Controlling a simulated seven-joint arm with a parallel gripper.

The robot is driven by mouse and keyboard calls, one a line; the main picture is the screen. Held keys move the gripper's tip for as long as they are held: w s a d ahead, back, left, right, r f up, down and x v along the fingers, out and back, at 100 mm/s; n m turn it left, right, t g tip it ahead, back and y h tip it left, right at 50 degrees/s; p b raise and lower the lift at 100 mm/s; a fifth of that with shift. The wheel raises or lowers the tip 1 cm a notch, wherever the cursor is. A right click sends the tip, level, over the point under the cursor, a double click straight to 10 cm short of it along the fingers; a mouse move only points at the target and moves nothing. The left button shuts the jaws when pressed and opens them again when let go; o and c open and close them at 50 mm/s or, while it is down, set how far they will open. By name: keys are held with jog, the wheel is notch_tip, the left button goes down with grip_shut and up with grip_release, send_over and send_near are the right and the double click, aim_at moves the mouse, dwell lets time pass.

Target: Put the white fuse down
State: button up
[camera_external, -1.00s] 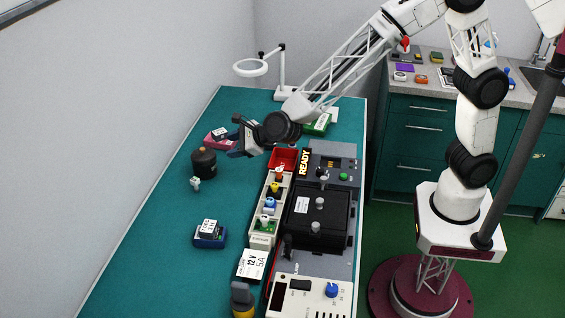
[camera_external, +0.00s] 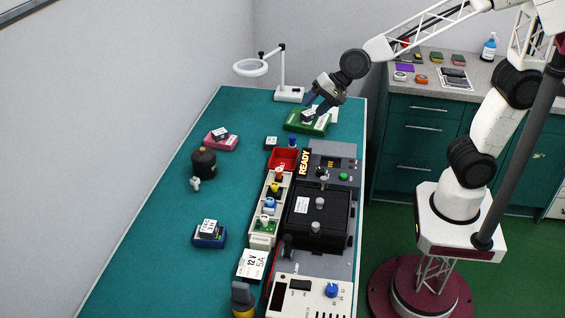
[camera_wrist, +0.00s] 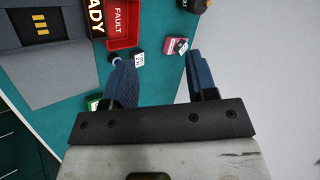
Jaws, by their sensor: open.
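My gripper (camera_external: 318,100) is open, above the green block (camera_external: 300,125) at the far right of the bench. In the wrist view its fingers (camera_wrist: 160,85) are spread with nothing visible between them. A small whitish piece (camera_external: 195,184), perhaps the white fuse, stands on the teal bench just in front of the dark round pot, well away from my gripper. A white-topped piece (camera_external: 264,220) also sits in the pale rack (camera_external: 260,240), at the near end of a row with red, yellow and blue ones. I cannot tell for certain which is the white fuse.
The dark pot (camera_external: 204,162), pink block (camera_external: 222,143) and blue block (camera_external: 208,241) stand on the left. A red tray (camera_external: 283,160) sits beside the READY sign (camera_external: 304,163). A magnifier lamp (camera_external: 288,93) stands at the back. The bench's left side has free room.

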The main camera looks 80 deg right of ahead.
jog(key=s+d+n+g+h, duration=0.1)
jog(key=s+d+n, duration=0.3)
jog(key=s, duration=0.5)
jog(key=s+d+f+n+g+h, duration=0.1)
jog(key=s+d+n, duration=0.3)
jog(key=s, duration=0.6)
jog(key=s+d+n+g+h, duration=0.1)
jog(key=s+d+n+g, duration=0.2)
jog(key=s, duration=0.6)
jog(key=shift+s+d+f+n, duration=0.15)
jog(key=shift+d+f+n, duration=0.25)
jog(key=shift+d+n, duration=0.5)
jog(key=shift+a, duration=0.15)
